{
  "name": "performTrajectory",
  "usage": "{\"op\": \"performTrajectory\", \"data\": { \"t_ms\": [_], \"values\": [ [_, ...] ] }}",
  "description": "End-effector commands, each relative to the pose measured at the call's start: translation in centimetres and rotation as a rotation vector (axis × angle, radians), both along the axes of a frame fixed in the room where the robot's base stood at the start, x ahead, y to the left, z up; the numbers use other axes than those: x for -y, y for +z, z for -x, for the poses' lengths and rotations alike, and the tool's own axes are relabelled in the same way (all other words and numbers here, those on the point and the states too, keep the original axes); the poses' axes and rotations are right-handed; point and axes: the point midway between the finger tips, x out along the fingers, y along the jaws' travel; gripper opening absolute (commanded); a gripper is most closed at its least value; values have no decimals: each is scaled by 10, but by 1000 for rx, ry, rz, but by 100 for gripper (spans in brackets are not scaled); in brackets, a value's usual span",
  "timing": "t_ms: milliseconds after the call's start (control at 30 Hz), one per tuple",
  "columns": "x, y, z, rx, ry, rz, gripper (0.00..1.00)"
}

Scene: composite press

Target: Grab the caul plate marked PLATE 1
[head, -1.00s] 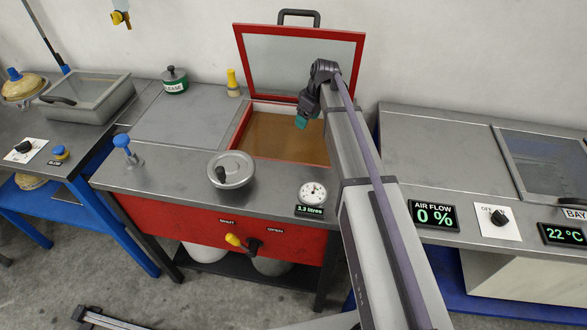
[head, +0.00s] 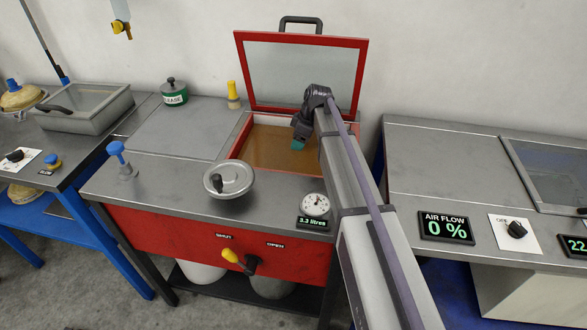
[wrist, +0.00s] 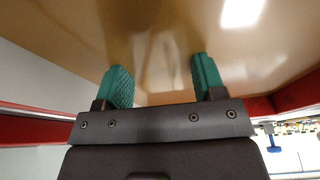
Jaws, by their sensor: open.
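No caul plate and no PLATE 1 marking can be made out in either view. My gripper (head: 298,144) is low at the red-framed tank (head: 240,137), over the brown liquid (head: 262,150). In the wrist view its two teal fingers (wrist: 158,78) stand wide apart with nothing between them. The brown liquid surface (wrist: 160,30) fills the view beyond them, with blurred reflections. I cannot tell whether the fingertips touch the liquid. Whatever lies under the surface is hidden.
The tank's red-framed lid (head: 303,75) stands open behind my arm. A green RELEASE pot (head: 174,92) stands behind. The left bench top (head: 180,127) is clear.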

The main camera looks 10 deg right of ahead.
Motion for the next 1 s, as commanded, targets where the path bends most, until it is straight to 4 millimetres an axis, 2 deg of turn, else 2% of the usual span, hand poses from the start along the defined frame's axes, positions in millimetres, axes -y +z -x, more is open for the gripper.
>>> {"op": "performTrajectory", "data": {
  "t_ms": [33, 100, 367, 1000],
  "values": [
    [-3, -22, -3, 0, 0, 0, 64],
    [-5, -31, -4, 0, 0, 0, 64],
    [-7, -28, -4, 0, 0, 0, 62],
    [-7, -28, -4, 0, 0, 0, 1]
  ]
}}
